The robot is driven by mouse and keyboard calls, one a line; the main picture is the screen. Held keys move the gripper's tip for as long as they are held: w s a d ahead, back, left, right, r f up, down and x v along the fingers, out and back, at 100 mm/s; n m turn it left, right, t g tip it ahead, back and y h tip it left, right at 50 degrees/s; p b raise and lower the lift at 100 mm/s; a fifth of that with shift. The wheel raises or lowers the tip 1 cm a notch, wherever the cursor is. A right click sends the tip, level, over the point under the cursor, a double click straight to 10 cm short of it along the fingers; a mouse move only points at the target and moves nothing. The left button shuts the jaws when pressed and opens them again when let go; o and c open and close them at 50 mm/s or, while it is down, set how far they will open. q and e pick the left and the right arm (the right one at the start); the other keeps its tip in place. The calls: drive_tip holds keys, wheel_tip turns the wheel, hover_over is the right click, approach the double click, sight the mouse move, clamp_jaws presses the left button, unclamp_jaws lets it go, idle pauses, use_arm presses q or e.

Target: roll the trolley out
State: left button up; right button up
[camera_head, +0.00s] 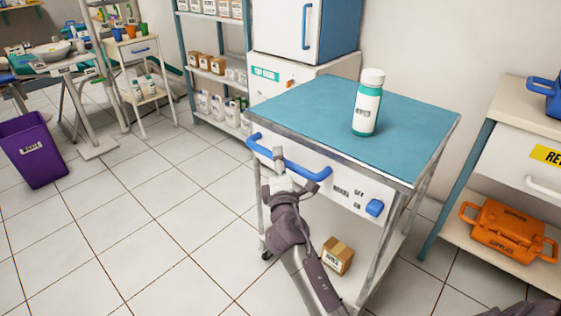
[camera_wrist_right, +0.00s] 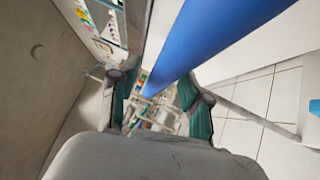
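The trolley has a teal top (camera_head: 395,115), a white drawer front with a blue handle bar (camera_head: 300,168), and a lower shelf. My right gripper (camera_head: 279,165) is at the left part of this handle, with its arm reaching up from below. In the right wrist view the blue handle bar (camera_wrist_right: 215,45) runs between the two green-padded fingers (camera_wrist_right: 160,108). The fingers stand apart, with a gap visible beside the bar. A white and green bottle (camera_head: 367,105) stands upright on the trolley top. A small cardboard box (camera_head: 337,256) is on the lower shelf. My left gripper is not in view.
A white cabinet with an orange case (camera_head: 508,230) stands close on the right. A shelf rack (camera_head: 205,60) and a blue-sided fridge (camera_head: 305,25) are behind. A purple bin (camera_head: 33,150) stands at the left. The tiled floor (camera_head: 150,225) left of the trolley is clear.

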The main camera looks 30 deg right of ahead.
drive_tip(key=shift+d, duration=0.1)
drive_tip(key=shift+s, duration=0.15)
drive_tip(key=v, duration=1.1)
drive_tip(key=shift+s, duration=0.3)
